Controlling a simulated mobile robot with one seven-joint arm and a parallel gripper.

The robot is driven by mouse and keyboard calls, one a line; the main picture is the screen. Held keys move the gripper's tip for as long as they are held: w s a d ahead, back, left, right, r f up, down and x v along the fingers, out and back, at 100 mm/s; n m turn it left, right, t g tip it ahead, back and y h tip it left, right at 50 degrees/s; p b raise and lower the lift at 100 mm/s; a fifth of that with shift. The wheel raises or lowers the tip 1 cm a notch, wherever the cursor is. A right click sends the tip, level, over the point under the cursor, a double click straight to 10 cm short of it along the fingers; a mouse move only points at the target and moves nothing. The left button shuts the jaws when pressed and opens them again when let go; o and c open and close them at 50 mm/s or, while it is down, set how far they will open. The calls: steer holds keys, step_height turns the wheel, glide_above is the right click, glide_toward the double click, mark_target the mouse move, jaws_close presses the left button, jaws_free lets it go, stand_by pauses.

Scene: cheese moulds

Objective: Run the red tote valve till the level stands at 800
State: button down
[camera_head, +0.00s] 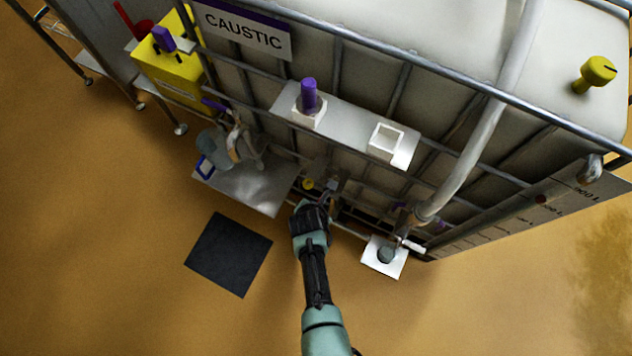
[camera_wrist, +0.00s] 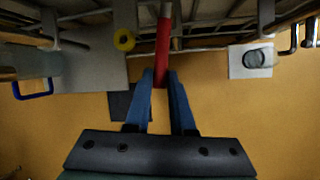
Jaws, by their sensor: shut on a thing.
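The caged white tote (camera_head: 440,50) with a purple-edged CAUSTIC sign (camera_head: 243,30) fills the upper right of the head view. A red valve handle (camera_wrist: 163,50) shows in the wrist view, below the cage bars. My gripper (camera_wrist: 161,76) is shut on it, one blue finger on each side of its lower end. In the head view my gripper (camera_head: 326,200) reaches in at the tote's lower front and hides the handle. A slanted level scale (camera_head: 550,205) runs along the tote's right side. Its upper mark looks like 900 L; I cannot make out the level.
A blue-handled grey jug (camera_head: 222,148) stands on a metal plate (camera_head: 245,190) left of my gripper. A dark mat (camera_head: 230,253) lies on the floor. A white pad (camera_head: 372,266) lies under a pipe at right. A yellow box (camera_head: 172,65) is farther left. The foreground floor is clear.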

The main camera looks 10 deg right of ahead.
steer(key=c, duration=0.8)
jaws_free()
steer(key=shift+o, duration=0.2)
steer(key=p+v, duration=0.3)
steer(key=v, duration=1)
